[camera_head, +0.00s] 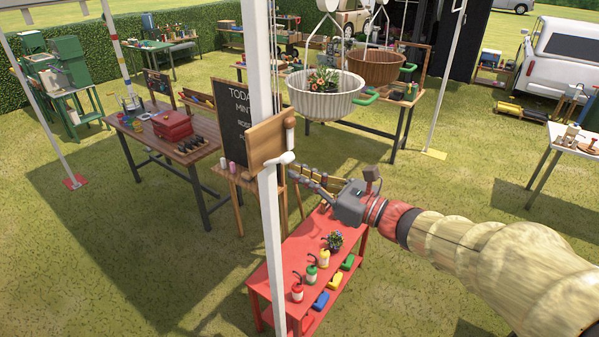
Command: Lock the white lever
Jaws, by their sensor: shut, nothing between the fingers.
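The white lever (280,160) is a small handle on the white upright post (272,230), just below a wooden board. It points to the right and slightly up from the post. My gripper (294,173) comes in from the right with its fingers pointing left toward the post. The fingers look closed together and empty. Their tips are just below and right of the lever in the picture; whether they touch it cannot be told from this view.
The wooden board (271,141) with a peg stands on the post above the lever. A red table (268,276) with bottles, a plant and coloured blocks is below my gripper. A chalkboard (229,113) is behind the post. Hanging baskets (325,103) are above and beyond.

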